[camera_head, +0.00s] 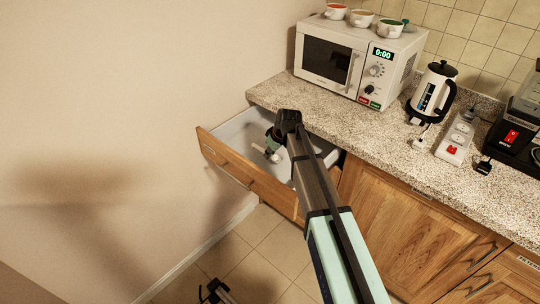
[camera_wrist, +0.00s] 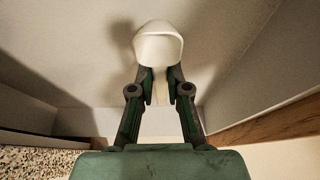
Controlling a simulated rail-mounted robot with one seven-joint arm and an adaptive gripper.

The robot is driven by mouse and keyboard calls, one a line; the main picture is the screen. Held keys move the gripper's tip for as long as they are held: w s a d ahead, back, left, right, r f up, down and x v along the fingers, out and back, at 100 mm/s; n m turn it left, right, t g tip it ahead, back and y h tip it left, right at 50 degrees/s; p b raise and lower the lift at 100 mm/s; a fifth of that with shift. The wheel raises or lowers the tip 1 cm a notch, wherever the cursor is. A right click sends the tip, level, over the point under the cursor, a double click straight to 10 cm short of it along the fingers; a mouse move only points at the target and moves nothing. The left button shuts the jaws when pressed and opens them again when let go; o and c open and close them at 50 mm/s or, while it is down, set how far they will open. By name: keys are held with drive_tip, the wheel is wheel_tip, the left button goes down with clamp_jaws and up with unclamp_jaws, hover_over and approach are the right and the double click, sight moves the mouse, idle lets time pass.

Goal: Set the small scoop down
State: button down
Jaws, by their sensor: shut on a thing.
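The small scoop (camera_wrist: 158,45) is white with a rounded bowl. In the wrist view it sits at the fingertips of my gripper (camera_wrist: 159,88), which is shut on its handle. In the head view my gripper (camera_head: 272,147) is inside the open drawer (camera_head: 237,172), and the scoop (camera_head: 259,149) shows as a small pale piece beside it. The drawer has a white interior and a wooden front. I cannot tell whether the scoop touches the drawer's bottom. My arm hides part of the drawer.
The speckled counter (camera_head: 390,130) lies above and right of the drawer. On it are a microwave (camera_head: 350,60) with several cups on top, a kettle (camera_head: 433,90), a power strip (camera_head: 457,138) and a black appliance (camera_head: 515,130).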

drive_tip(key=shift+f, duration=0.8)
drive_tip(key=shift+f, duration=0.2)
drive_tip(key=c, duration=1.1)
unclamp_jaws()
drive_tip(key=shift+c, duration=0.2)
drive_tip(key=shift+r, duration=0.1)
drive_tip(key=shift+r, duration=0.2)
drive_tip(key=b+v, duration=0.1)
drive_tip(key=v, duration=1)
drive_tip(key=shift+r+b, duration=0.35)
drive_tip(key=shift+r, duration=0.05)
drive_tip(key=shift+s, duration=0.15)
